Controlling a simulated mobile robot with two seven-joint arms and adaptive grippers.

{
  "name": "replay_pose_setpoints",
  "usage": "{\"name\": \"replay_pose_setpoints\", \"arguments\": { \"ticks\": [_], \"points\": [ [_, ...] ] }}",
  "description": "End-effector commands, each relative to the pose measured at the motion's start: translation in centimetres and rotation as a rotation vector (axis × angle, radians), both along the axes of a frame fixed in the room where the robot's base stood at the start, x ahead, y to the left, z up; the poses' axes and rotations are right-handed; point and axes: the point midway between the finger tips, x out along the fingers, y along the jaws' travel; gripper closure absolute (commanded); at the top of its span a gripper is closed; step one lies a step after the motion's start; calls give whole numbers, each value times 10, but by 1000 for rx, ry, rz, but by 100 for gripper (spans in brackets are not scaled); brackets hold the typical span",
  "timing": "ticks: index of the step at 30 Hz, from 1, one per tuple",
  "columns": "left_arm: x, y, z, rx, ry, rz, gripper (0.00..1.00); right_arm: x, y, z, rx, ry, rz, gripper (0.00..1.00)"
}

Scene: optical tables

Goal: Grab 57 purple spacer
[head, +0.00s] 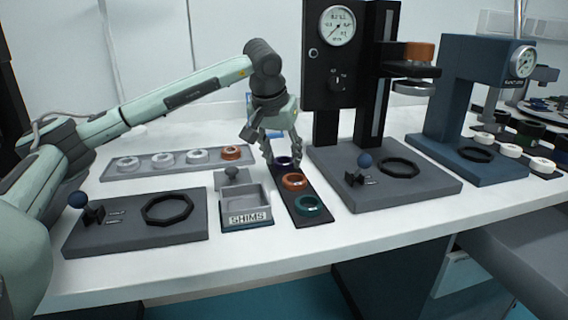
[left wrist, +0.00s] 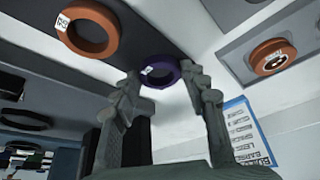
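The purple spacer (head: 283,161) is a dark ring at the far end of a black strip (head: 291,203). It also shows in the left wrist view (left wrist: 160,85), with a small white label on it. My left gripper (head: 282,163) points down over that end of the strip. In the left wrist view its two fingers (left wrist: 160,80) are apart, one on each side of the purple spacer, close to its edges. I cannot tell whether they touch it. An orange ring (head: 294,181) and a teal ring (head: 307,205) lie nearer on the same strip. My right gripper is not in view.
A grey tray (head: 178,171) with white rings and one orange ring lies to the left. An open box marked SHIMS (head: 249,218) stands beside the strip. A black press (head: 335,75) stands close on the right. A blue-white card (left wrist: 247,130) is behind the gripper.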

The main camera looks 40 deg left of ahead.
Motion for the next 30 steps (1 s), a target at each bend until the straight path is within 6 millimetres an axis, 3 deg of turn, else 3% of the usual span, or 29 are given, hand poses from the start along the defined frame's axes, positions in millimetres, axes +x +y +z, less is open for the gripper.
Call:
{"name": "replay_pose_setpoints", "arguments": {
  "ticks": [1,5,17,24,30],
  "points": [
    [0,0,0,0,0,0,66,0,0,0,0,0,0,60],
    [0,0,0,0,0,0,82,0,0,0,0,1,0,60],
    [1,0,9,0,-3,0,83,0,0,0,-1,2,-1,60],
    [0,0,46,-2,-6,0,83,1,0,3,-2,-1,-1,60],
    [-47,20,71,3,-5,3,83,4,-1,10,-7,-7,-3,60]
  ]
}}
